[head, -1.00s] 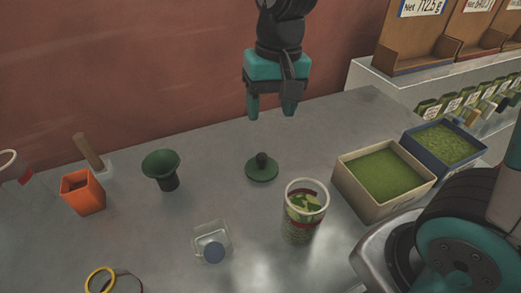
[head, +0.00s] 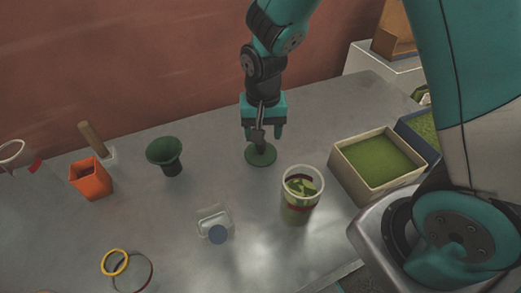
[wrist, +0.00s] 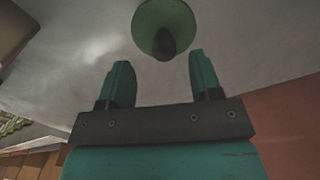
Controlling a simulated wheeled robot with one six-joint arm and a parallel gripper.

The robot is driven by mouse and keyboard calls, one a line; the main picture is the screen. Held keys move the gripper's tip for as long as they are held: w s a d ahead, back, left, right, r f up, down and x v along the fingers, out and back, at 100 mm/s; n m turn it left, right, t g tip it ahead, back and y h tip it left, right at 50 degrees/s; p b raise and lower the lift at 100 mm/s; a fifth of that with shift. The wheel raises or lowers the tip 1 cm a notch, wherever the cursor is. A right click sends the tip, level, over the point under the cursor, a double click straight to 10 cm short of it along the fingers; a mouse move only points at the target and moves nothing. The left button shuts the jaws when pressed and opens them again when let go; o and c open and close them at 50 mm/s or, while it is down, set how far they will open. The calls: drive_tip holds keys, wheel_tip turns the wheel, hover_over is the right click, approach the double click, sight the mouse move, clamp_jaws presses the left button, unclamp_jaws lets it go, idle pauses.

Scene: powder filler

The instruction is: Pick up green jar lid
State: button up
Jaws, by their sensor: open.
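The green jar lid (head: 261,155) lies flat on the grey table, behind and left of the glass jar (head: 300,195). In the wrist view the lid (wrist: 160,18) shows with its dark knob (wrist: 164,44) beyond the fingertips, near the middle of the gap. My gripper (head: 263,137) is open and empty, just above the lid. In the wrist view its two teal fingers (wrist: 161,58) are apart with nothing between them. In the head view the gripper hides the lid's knob. The jar holds green contents and has a red band.
A cream box of green powder (head: 378,165) stands right of the jar, with a blue box (head: 420,135) behind it. A green funnel (head: 165,154), orange container (head: 92,178), small clear container (head: 216,228) and rings (head: 115,263) are to the left.

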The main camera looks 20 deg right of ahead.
sight(261, 149)
drive_tip(key=f, duration=0.2)
drive_tip(key=f+p, duration=0.1)
drive_tip(key=f, duration=0.1)
drive_tip(key=shift+a+f, duration=0.2)
drive_tip(key=shift+f, duration=0.05)
drive_tip(key=shift+c, duration=0.2)
drive_tip(key=c, duration=0.9)
drive_tip(key=shift+c, duration=0.2)
drive_tip(key=shift+w, duration=0.1)
